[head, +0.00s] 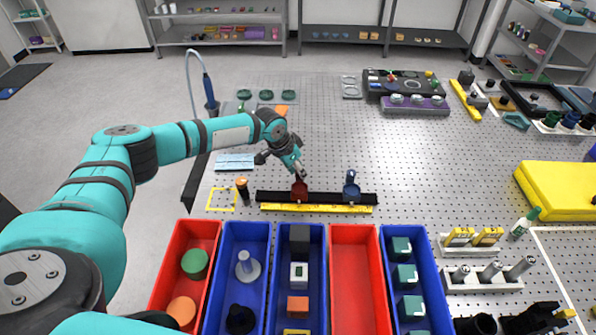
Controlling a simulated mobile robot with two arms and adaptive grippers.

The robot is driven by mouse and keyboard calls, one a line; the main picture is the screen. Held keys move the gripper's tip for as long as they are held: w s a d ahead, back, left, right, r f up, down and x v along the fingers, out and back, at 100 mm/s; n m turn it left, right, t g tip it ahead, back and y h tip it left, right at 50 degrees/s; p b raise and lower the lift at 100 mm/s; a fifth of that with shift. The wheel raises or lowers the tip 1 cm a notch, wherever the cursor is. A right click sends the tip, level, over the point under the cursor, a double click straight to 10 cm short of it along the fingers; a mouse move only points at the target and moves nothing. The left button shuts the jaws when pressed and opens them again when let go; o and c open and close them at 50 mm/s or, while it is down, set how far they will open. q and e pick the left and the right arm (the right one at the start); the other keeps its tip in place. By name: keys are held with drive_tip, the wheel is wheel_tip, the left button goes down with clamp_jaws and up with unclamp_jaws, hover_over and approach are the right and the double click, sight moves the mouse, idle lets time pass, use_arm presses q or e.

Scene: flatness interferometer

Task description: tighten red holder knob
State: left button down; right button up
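The red holder (299,190) stands upright on a black rail (326,198) in the middle of the bench. A similar blue holder (351,187) stands on the same rail to its right. My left gripper (300,173) reaches down from the upper left, with its fingertips at the top of the red holder. The fingers cover the upper part of the holder, and its knob cannot be made out. Whether the fingers are open, shut or touching the holder is too small to tell.
A yellow scale (316,208) lies along the rail's near side. An orange-topped black tool (242,190) stands left of the rail. Red and blue bins (355,280) line the near edge. The perforated bench (440,170) is clear right of the rail.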

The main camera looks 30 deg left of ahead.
use_arm(q)
drive_tip(key=m+g+h+b, duration=0.1)
drive_tip(key=m+b, duration=0.3)
drive_tip(key=m+g+b, duration=0.1)
drive_tip(key=m+b, duration=0.2)
drive_tip(key=m+g+h+b, duration=0.1)
drive_tip(key=m+b, duration=0.3)
drive_tip(key=shift+w+a+f+m+g+h+b, duration=0.2)
drive_tip(key=shift+w+f+m+g+h+b, duration=0.1)
drive_tip(key=shift+w+g, duration=0.1)
drive_tip(key=shift+w+r+m+g+b, duration=0.15)
drive_tip(key=shift+m+g+b, duration=0.3)
drive_tip(key=shift+m+b, duration=0.65)
drive_tip(key=shift+s+r+m+g+b, duration=0.1)
drive_tip(key=shift+m+g+b, duration=0.35)
drive_tip(key=shift+m+b, duration=0.65)
drive_tip(key=c, duration=1.1)
unclamp_jaws()
drive_tip(key=shift+o, duration=0.2)
drive_tip(key=shift+r, duration=0.1)
wheel_tip(320, 180, up, 10)
